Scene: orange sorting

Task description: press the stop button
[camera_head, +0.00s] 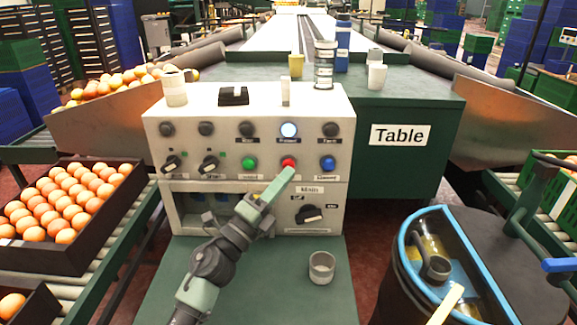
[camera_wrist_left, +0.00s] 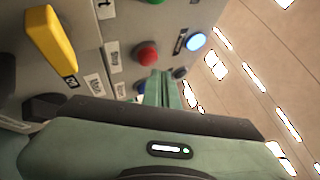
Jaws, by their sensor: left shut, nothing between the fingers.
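The red button (camera_head: 288,162) sits in the lower button row of the pale control box (camera_head: 165,215), between a green button (camera_head: 249,162) and a blue button (camera_head: 327,162). The red button also shows in the left wrist view (camera_wrist_left: 147,53), with a label beside it that seems to read "Stop". My left gripper (camera_head: 288,174) is shut and empty, its tips right by the red button's lower edge in the head view. In the left wrist view the fingers (camera_wrist_left: 160,75) end close beside the red button; I cannot tell whether they touch it. My right gripper is not in view.
Dark knobs and a lit white lamp (camera_head: 289,130) line the panel above the buttons. Cups and a jar (camera_head: 325,65) stand on and behind the box. A small cup (camera_head: 321,267) stands on the green surface below.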

